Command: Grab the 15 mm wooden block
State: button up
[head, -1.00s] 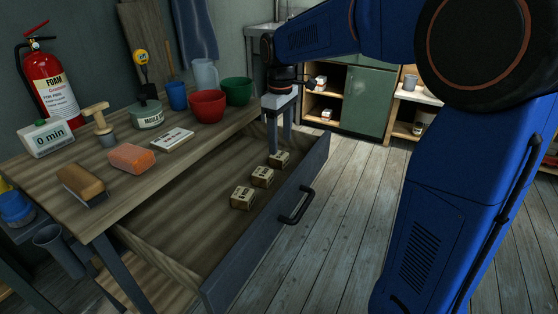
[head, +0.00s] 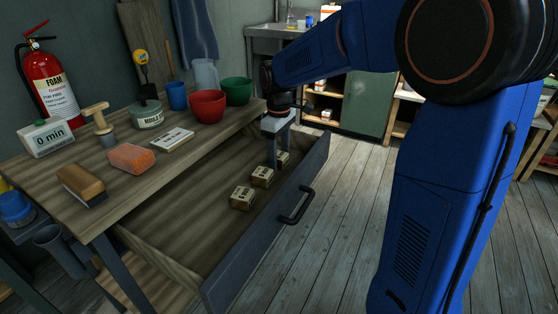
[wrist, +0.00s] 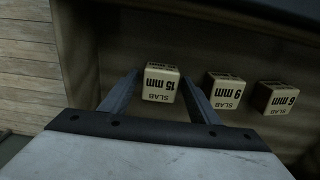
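The 15 mm wooden block (wrist: 161,84) is a small pale block marked "SLAB 15 mm". In the wrist view it sits between the two fingertips of my gripper (wrist: 160,80), with what looks like a narrow gap on each side. In the head view it is the farthest of three blocks in the open drawer, and its right part (head: 283,158) shows beside my gripper (head: 273,163). My gripper points down into the drawer and is open around the block. The fingers hide the block's left part in the head view.
The 9 mm block (wrist: 225,91) and 6 mm block (wrist: 274,98) stand in a row beside it in the open drawer (head: 180,225). The drawer's front wall with its handle (head: 296,206) is close by. Bowls, including a red bowl (head: 207,106), stand on the tabletop above.

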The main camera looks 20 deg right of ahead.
jog(key=c, duration=0.9)
jog(key=shift+o, duration=0.2)
